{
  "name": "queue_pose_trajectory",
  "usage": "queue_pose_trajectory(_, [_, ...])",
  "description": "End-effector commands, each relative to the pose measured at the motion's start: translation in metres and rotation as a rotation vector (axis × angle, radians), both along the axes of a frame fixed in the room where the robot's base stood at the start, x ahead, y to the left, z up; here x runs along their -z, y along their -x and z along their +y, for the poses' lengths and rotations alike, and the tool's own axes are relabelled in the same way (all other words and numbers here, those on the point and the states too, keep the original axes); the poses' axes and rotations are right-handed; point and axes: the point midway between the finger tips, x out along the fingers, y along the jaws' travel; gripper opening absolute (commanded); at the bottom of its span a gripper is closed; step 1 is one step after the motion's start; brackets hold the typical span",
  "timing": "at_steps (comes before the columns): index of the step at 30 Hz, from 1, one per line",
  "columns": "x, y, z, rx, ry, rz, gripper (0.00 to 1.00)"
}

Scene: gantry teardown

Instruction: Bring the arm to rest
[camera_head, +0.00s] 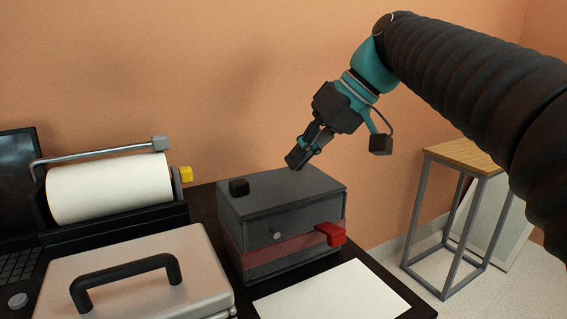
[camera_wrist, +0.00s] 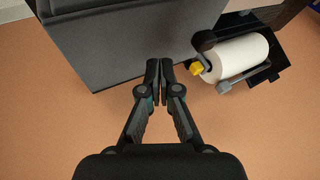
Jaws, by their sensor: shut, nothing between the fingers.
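My arm comes in from the right in the head view and reaches down to the left. My gripper (camera_head: 297,160) is shut and empty, its fingertips just above or at the back of the dark grey box (camera_head: 285,198) on the table; I cannot tell whether they touch it. In the wrist view my gripper (camera_wrist: 160,72) shows its two fingers together with nothing between them. The box top (camera_wrist: 125,45) fills the upper left there. The box has a red band, a red latch (camera_head: 330,235) and a small black block (camera_head: 239,187) on top.
A paper roll (camera_head: 108,188) on a holder with a yellow knob (camera_head: 186,174) stands to the left. A light case with a black handle (camera_head: 125,275) and a white sheet (camera_head: 332,297) lie in front. A wooden-topped stool (camera_head: 470,155) stands right. An orange wall is behind.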

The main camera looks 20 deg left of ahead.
Motion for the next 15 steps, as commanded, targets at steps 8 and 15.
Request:
queue_pose_trajectory(8, [-0.041,-0.004,-0.025,-0.009,0.001,0.000,0.00])
queue_pose_trajectory(15, [-0.054,-0.005,-0.039,0.000,0.002,0.001,0.00])
